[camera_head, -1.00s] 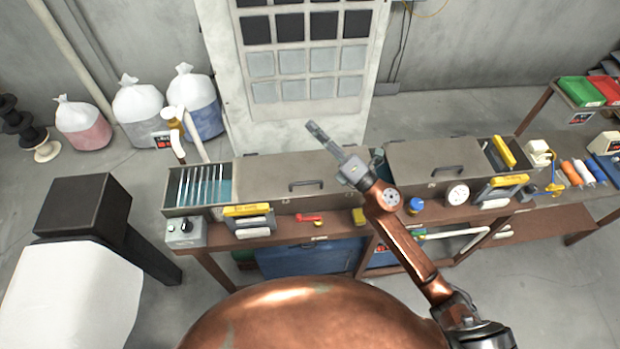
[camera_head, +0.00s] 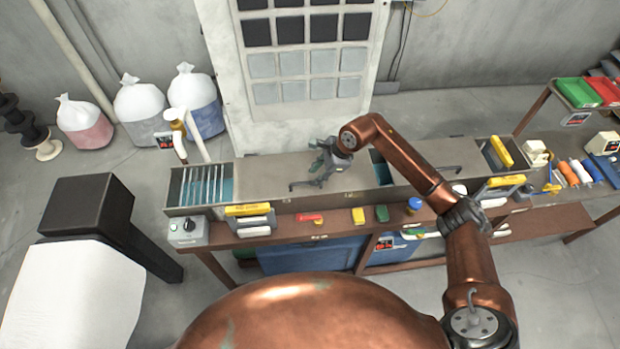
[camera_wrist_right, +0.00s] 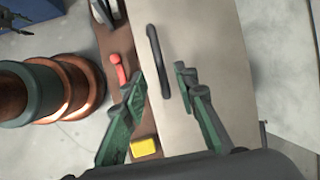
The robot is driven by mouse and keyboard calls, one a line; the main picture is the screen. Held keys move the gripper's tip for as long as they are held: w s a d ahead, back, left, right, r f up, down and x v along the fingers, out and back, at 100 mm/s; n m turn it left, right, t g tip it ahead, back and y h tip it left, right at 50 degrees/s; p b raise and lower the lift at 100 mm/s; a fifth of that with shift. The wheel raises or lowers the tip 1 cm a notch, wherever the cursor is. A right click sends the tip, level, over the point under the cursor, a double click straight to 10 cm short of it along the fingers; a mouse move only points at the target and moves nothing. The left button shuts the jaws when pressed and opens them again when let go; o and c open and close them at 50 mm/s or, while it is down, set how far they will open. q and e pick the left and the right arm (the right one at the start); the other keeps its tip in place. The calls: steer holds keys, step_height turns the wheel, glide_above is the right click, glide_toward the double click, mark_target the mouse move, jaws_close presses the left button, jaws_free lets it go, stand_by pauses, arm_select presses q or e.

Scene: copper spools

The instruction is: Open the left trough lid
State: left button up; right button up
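The left trough lid (camera_head: 262,178) is a flat beige-grey panel lying shut on the left trough, with its dark handle partly hidden by my right gripper in the head view. In the right wrist view the lid (camera_wrist_right: 205,35) fills the middle, and the dark bar handle (camera_wrist_right: 156,50) stands up near its front edge. My right gripper (camera_head: 318,168) is over the lid. In the right wrist view my right gripper (camera_wrist_right: 160,88) is open, its green-padded fingers on either side of the handle's near end, not visibly touching it. A small dark shape in that view's corner may be my left gripper.
Rods cross the open left end (camera_head: 205,186) of the trough. A yellow-handled tool (camera_head: 250,211), a red tool (camera_head: 308,218), a yellow block (camera_head: 358,215) and a green block (camera_head: 382,213) lie along the bench front. A grey control box (camera_head: 188,232) stands at the left.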

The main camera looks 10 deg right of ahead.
mark_target(308, 182)
steer(key=shift+p+x, duration=0.45)
steer(key=shift+x, duration=1.7)
jaws_close()
